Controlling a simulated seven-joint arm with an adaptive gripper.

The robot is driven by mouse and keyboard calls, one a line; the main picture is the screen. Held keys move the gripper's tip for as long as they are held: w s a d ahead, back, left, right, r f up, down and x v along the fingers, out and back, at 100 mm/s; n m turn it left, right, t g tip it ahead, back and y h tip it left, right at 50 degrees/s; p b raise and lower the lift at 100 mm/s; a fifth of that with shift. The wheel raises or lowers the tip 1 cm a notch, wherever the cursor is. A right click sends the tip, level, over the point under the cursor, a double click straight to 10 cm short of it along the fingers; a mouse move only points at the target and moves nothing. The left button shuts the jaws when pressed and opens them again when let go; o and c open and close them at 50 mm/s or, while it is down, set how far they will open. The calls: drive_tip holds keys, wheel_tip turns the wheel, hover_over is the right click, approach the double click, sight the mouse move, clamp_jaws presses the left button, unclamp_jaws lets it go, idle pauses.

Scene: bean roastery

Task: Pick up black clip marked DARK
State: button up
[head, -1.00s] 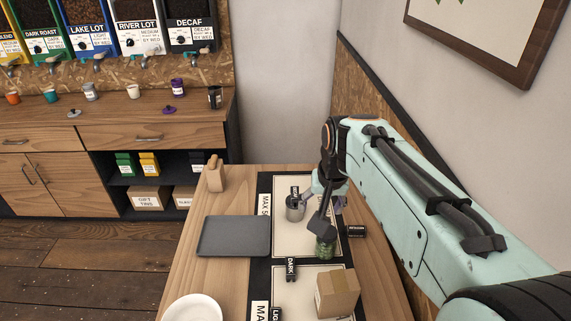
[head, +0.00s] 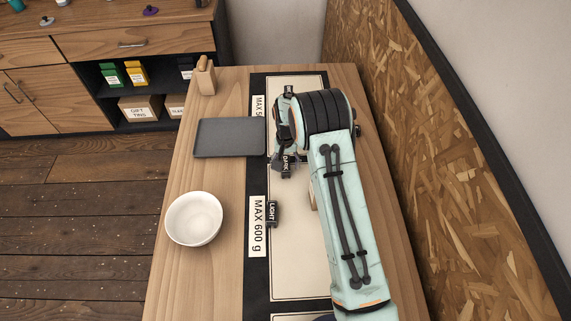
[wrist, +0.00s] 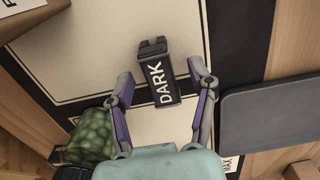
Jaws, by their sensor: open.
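The black clip marked DARK (wrist: 160,84) stands out in the wrist view, with white lettering, on the pale panel and black strip below. In that view my gripper (wrist: 161,80) is open. Its two fingers lie on either side of the clip, with a gap on each side. I cannot tell how far the fingertips are above it. In the head view the DARK clip (head: 287,166) is partly hidden by my gripper (head: 281,162) and wrist.
A black LIGHT clip (head: 272,214) lies nearer, beside the MAX 600 g label (head: 257,228). A grey tray (head: 230,138) and white bowl (head: 194,218) are left. In the wrist view a jar of green beans (wrist: 90,138) stands lower left and a cardboard box (wrist: 30,18) upper left.

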drive_tip(key=shift+f, duration=0.3)
drive_tip(key=c, duration=0.9)
